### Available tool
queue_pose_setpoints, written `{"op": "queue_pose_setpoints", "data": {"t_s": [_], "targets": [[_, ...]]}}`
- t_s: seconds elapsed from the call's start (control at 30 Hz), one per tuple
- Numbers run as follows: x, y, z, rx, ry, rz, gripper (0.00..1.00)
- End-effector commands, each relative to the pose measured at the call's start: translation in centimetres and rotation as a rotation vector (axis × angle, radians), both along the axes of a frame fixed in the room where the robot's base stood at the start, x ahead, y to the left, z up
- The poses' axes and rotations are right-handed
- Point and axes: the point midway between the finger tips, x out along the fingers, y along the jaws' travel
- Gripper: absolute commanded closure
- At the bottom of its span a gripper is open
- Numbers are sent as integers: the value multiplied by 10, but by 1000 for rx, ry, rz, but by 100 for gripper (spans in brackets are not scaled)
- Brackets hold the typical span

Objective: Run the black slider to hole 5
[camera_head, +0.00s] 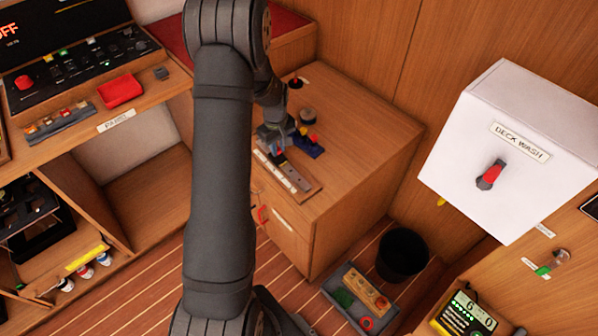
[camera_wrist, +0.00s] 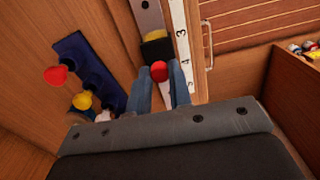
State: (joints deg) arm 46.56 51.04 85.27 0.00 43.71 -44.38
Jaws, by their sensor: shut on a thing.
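The black slider (camera_wrist: 156,47), with a yellow band, sits on the metal rail (camera_wrist: 148,14) in the wrist view. A red knob (camera_wrist: 159,71) shows at its near side. My gripper (camera_wrist: 161,88) is shut with its two fingers on either side of the red knob. In the head view, my gripper (camera_head: 273,140) is over the strip (camera_head: 283,170), and the slider is mostly hidden.
A blue rack (camera_wrist: 97,75) stands beside the rail, with a red knob (camera_wrist: 56,75) and a yellow knob (camera_wrist: 82,100). A drawer handle (camera_wrist: 208,45) lies beyond the strip.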

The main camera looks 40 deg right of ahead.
Motion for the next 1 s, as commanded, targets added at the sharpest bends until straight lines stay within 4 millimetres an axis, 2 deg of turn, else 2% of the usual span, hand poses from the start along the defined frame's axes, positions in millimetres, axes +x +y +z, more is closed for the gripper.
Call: {"op": "queue_pose_setpoints", "data": {"t_s": [1.0], "targets": [[41,-2,0,-2,-2,0,100]]}}
